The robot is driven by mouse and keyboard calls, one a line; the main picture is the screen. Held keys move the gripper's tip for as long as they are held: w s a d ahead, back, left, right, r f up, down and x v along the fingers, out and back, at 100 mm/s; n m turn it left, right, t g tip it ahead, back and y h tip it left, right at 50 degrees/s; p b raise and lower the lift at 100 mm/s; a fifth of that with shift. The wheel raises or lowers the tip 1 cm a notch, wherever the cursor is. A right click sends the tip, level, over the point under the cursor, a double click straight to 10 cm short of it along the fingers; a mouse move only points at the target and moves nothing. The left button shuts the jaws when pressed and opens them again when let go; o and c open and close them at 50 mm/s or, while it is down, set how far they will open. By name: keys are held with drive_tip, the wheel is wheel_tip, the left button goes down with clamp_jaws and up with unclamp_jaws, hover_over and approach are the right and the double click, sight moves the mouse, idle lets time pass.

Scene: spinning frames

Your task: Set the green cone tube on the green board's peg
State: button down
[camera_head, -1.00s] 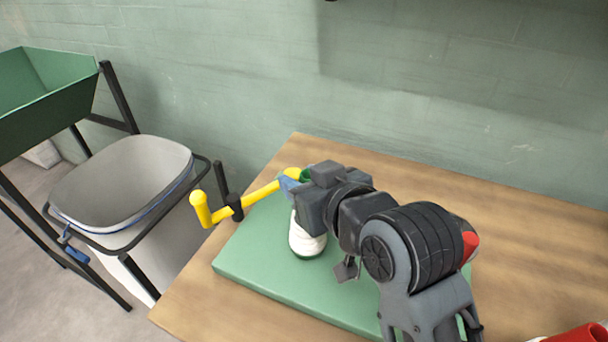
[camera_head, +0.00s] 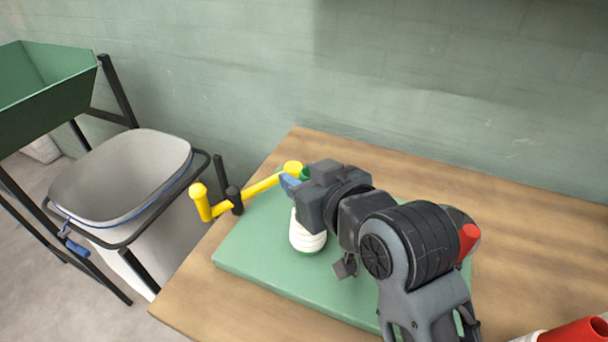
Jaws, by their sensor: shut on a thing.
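The green board (camera_head: 275,284) lies flat on the wooden table. The green cone tube, wound with white thread (camera_head: 307,238), stands about upright over the board, with its green tip (camera_head: 304,173) showing above. My gripper (camera_head: 296,186) is at the tube's upper part, its blue finger against it, and is shut on it. My gripper's dark body hides part of the tube. The board's peg is not visible, and I cannot tell whether the tube's base touches the board.
A yellow crank arm with a black clamp (camera_head: 235,200) reaches in from the left, close to my gripper. A white bin (camera_head: 125,180) and green trough (camera_head: 45,85) stand left of the table. A red and white cone (camera_head: 575,334) is at lower right.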

drive_tip(key=shift+f, duration=0.1)
drive_tip(key=c, duration=0.6)
unclamp_jaws()
drive_tip(key=v, duration=0.7)
drive_tip(key=shift+s+d, duration=0.2)
drive_tip(key=shift+s, duration=0.15)
